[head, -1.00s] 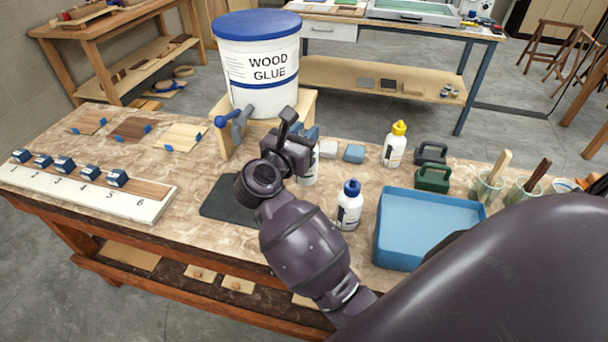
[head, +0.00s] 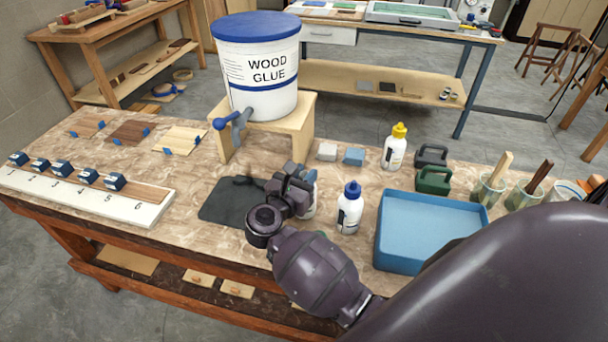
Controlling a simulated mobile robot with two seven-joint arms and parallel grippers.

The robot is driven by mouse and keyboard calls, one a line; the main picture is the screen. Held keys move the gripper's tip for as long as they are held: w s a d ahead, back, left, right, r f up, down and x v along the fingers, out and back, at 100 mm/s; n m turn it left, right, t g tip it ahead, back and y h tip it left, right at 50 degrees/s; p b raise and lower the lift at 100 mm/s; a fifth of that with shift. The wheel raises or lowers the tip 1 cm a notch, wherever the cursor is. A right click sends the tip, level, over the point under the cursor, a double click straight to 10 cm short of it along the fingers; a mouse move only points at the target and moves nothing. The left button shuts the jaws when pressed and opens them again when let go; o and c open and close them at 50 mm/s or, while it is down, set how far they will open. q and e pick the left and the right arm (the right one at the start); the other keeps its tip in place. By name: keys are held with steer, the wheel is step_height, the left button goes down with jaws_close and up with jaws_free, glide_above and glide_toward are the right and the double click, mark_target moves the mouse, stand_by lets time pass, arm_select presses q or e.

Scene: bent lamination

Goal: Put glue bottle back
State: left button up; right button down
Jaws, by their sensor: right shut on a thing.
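My right gripper (head: 303,184) is shut on a white glue bottle (head: 311,206), which looks upright. My gripper and wrist hide much of this bottle; a bit of blue shows near its top. Whether its base touches the table cannot be told. Just right of it stands another white bottle with a blue cap (head: 349,208). A white bottle with a yellow cap (head: 394,150) stands farther back. My left gripper is not in view.
A wood glue bucket (head: 258,80) with a spigot sits on a wooden stand (head: 301,124). A dark mat (head: 222,205) lies left of my gripper. A blue tray (head: 432,200), two clamps and cups with brushes are on the right. A numbered board (head: 150,212) is at left.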

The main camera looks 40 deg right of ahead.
steer(key=shift+f, duration=0.15)
steer(key=c, duration=1.2)
jaws_free()
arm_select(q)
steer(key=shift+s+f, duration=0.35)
arm_select(e)
steer(key=shift+o, duration=1.4)
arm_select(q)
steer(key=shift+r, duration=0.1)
